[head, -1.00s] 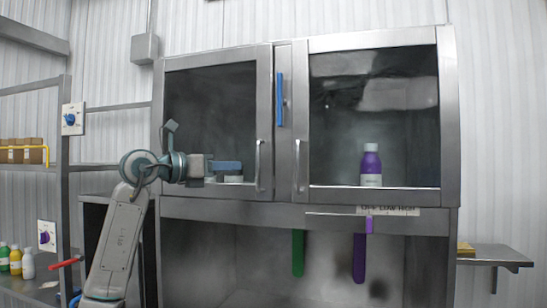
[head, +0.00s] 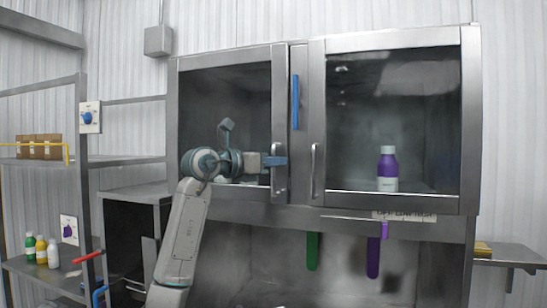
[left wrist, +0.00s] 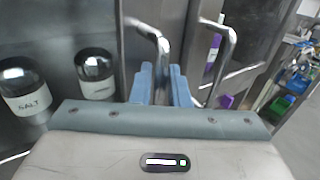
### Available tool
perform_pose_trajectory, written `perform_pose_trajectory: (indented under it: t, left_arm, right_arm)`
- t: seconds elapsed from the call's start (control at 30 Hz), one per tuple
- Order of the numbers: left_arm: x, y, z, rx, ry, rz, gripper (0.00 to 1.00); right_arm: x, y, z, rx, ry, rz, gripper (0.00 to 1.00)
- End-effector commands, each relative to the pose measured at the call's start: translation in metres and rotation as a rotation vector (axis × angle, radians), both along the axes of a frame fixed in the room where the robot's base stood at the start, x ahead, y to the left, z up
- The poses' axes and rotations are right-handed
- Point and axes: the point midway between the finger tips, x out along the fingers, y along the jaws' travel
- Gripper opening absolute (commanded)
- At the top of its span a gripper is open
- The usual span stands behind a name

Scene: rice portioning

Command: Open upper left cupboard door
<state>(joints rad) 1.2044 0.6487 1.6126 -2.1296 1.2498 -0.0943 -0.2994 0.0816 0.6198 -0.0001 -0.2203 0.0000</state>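The upper left cupboard door (head: 224,58) has a steel frame and dark glass, and looks closed in the head view. Its upright bar handle (head: 282,172) is at its lower right edge. My left gripper (head: 275,161) is at this handle. In the left wrist view its blue fingers (left wrist: 161,84) sit close on both sides of the door handle (left wrist: 148,27) and look shut on it. The handle's lower part is partly hidden by the fingers. My right gripper is in neither view.
The upper right door (head: 317,110) has its own handle (head: 316,170) close by; a purple bottle (head: 387,169) stands behind its glass. Salt (left wrist: 24,88) and another shaker (left wrist: 95,72) show in the wrist view. A shelf with bottles (head: 41,249) is at left.

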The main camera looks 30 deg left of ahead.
Motion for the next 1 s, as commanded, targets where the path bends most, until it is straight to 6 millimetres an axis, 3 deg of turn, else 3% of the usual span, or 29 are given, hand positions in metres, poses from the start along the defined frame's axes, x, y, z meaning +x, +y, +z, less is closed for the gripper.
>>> perform_pose_trajectory:
  t: [0.2,0.3,0.67,0.87,1.0]
  left_arm:
    - [0.000,0.000,-0.001,0.000,0.000,0.000,0.15]
    - [0.000,0.000,-0.001,0.000,0.000,0.000,0.00]
    - [-0.005,0.000,-0.001,0.001,0.000,-0.014,0.00]
    - [-0.030,-0.002,-0.004,0.002,0.000,-0.086,0.00]
    - [-0.059,-0.004,-0.004,0.003,0.000,-0.181,0.00]
  right_arm:
    - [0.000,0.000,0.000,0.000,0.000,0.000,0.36]
    - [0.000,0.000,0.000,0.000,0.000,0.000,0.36]
    - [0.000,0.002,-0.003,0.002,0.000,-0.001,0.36]
    - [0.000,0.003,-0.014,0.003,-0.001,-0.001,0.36]
    - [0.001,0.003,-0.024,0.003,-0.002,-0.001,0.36]
